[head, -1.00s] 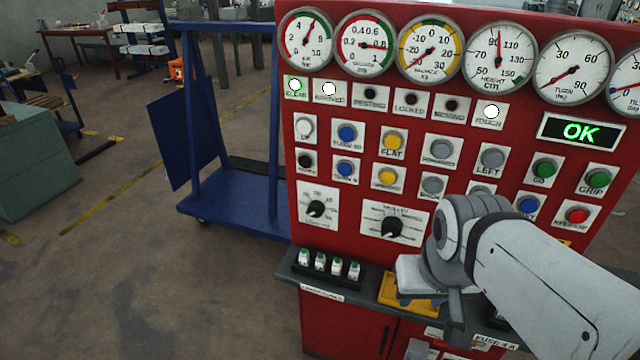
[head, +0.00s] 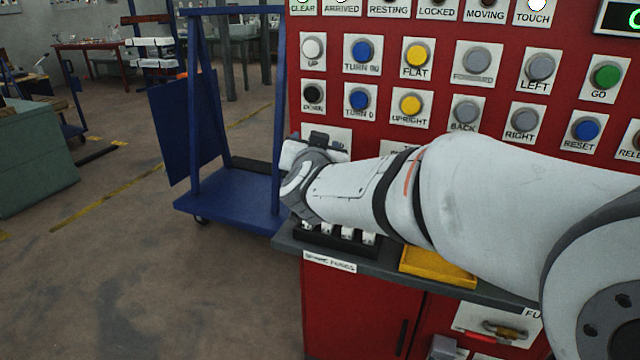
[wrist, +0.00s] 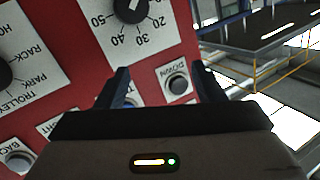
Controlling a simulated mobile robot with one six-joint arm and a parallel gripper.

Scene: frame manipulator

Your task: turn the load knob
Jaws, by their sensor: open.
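A black round knob (wrist: 130,8) on a white plate with a scale of numbers, 20 to 50, shows at the top edge of the wrist view, partly cut off. Its name is not readable there. A second black knob (wrist: 4,75), on the plate marked trolley, rack and park, is cut by the left edge. My gripper (wrist: 164,72) is open and empty, its two fingers apart below the numbered plate. In the head view my gripper (head: 312,150) is at the panel's left edge, and my arm hides the knobs.
The DOWN button (wrist: 178,83) appears between my fingers in the wrist view. Below my arm are the spare fuses (head: 345,235) and a yellow tray (head: 435,267) on the grey ledge (head: 378,258). A blue trolley (head: 235,199) stands left of the red panel.

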